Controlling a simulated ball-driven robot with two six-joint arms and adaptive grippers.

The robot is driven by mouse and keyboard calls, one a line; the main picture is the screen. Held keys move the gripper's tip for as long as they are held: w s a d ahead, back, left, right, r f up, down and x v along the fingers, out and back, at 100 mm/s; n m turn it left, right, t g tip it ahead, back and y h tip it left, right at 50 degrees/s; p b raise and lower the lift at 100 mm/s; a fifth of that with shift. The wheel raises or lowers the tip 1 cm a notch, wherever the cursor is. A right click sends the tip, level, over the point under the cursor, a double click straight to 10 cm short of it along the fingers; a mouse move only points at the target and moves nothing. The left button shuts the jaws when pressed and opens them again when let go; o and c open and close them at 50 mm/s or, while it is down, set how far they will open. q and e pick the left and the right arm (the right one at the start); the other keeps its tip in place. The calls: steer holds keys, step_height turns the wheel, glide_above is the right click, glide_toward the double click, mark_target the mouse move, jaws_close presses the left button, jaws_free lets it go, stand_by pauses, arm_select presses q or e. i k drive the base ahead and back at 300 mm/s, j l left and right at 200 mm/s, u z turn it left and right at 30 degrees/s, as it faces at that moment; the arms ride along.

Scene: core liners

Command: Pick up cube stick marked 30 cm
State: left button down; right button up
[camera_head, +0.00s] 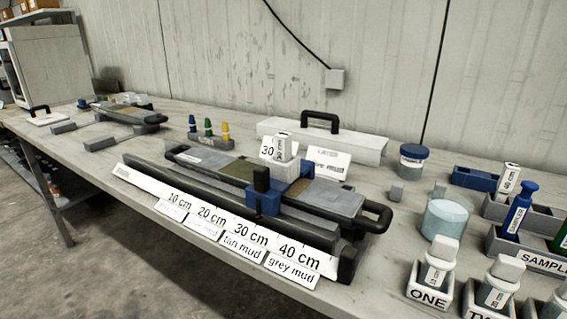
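A white cube stick (283,146) with dark lettering down its front stands upright near the middle of the bench, in a small pale holder (280,171). Its lettering is too small to read surely. A card reading 30 (267,150) stands just left of it. Another white stick (509,178), which looks marked 40 cm, stands at the right near the blue rack. Neither of my grippers shows in this view.
A dark core tray (375,215) with a blue clamp (263,200) and black knob lies in front of the stick. A white depth ruler (150,183) runs along the front. A white handled case (350,147) stands behind. Racks and labelled jars crowd the right.

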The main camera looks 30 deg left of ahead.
mark_target(282, 140)
steer(key=k+u, duration=0.1)
steer(key=u, duration=0.65)
